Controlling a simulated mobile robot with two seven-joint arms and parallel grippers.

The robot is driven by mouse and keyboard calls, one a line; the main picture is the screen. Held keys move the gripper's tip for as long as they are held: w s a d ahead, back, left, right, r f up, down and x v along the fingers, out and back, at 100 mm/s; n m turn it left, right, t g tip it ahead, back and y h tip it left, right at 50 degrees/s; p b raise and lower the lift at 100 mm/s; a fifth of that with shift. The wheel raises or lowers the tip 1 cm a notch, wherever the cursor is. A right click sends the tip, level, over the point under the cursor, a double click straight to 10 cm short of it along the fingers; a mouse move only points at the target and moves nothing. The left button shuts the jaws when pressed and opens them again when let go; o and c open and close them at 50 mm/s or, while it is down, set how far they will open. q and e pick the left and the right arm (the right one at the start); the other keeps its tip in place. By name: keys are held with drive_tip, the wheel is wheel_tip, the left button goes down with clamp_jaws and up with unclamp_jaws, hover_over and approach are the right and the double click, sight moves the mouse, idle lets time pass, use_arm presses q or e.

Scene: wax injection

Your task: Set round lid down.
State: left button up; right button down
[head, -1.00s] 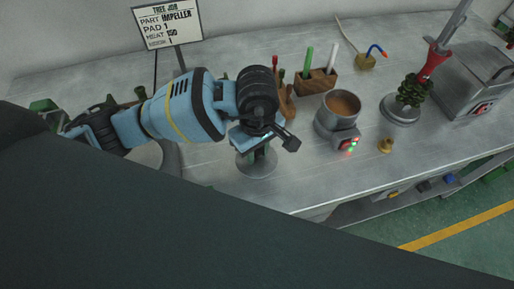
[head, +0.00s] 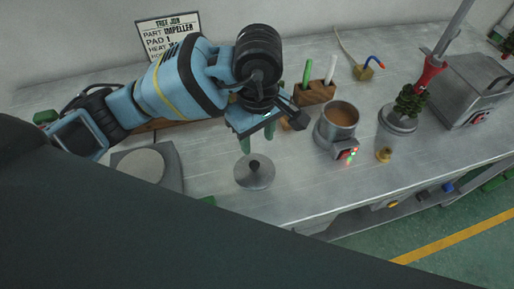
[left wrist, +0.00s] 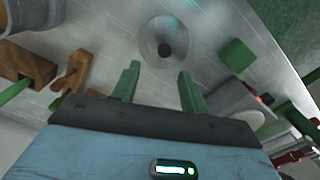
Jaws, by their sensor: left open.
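The round lid (head: 254,172) is a grey metal disc with a dark knob in its middle. It lies flat on the metal bench, and it also shows in the left wrist view (left wrist: 167,44). My left gripper (head: 258,143) is open and empty, above and behind the lid and apart from it. In the left wrist view its two green fingers (left wrist: 158,80) are spread, with the lid beyond their tips. My right gripper is not in view.
A pot of brown wax (head: 341,115) stands right of the lid, with a small brass piece (head: 384,155) beyond. A wooden tool block (head: 315,92) is behind. A round pad (head: 143,165) lies left. The bench's front edge is close to the lid.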

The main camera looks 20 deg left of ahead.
use_arm(q)
drive_tip(key=shift+r, duration=1.25)
